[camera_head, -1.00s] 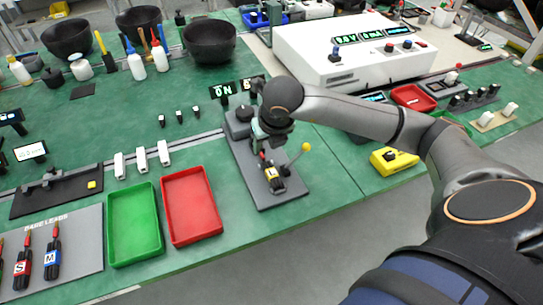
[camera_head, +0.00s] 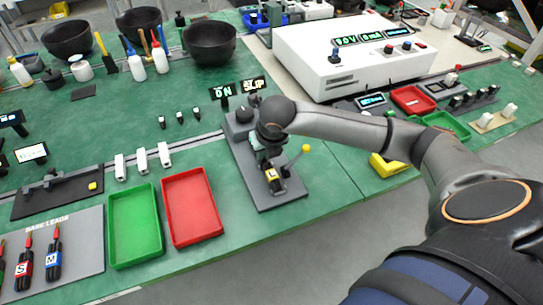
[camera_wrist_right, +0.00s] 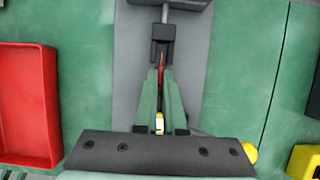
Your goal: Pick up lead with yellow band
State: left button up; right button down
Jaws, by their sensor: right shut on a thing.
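My right gripper (camera_wrist_right: 160,105) is shut on a thin lead (camera_wrist_right: 161,72) above a grey fixture plate (camera_wrist_right: 129,60). The lead shows red toward its far end, which meets a black block (camera_wrist_right: 163,40) in the wrist view. A small yellow and white band (camera_wrist_right: 159,124) shows between the finger bases. In the head view my right gripper (camera_head: 266,155) points down over the plate (camera_head: 290,197), behind a black and yellow piece (camera_head: 272,176), and the lead is mostly hidden. My left gripper is not in view.
A yellow-knobbed lever (camera_head: 305,149) stands close to the gripper's right. A red tray (camera_head: 191,207) and a green tray (camera_head: 135,226) lie to the left. Bare leads marked S (camera_head: 24,267) and M (camera_head: 54,258) lie at far left. Small signs (camera_head: 240,88) read ON and SLIP.

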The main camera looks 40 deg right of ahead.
aim_at(264, 161)
jog(key=shift+r, duration=0.1)
dwell(0.6)
jog(key=shift+r, duration=0.5)
notch_tip(264, 161, up, 3)
jog(key=shift+s+f+b, duration=0.15)
jog(key=shift+f+b, duration=0.05)
jog(key=shift+b, duration=0.1)
pick_arm(q)
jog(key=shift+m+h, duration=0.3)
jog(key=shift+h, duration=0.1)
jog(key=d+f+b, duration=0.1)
jog(key=b, duration=0.1)
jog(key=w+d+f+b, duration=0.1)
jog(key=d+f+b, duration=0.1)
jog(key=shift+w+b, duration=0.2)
jog(key=shift+b, duration=0.2)
pick_arm(e)
jog(key=s+a+r, duration=0.3)
jog(key=s+r, duration=0.6)
jog(key=s, duration=0.4)
jog(key=shift+s, duration=0.15)
jog(key=shift+r, duration=0.1)
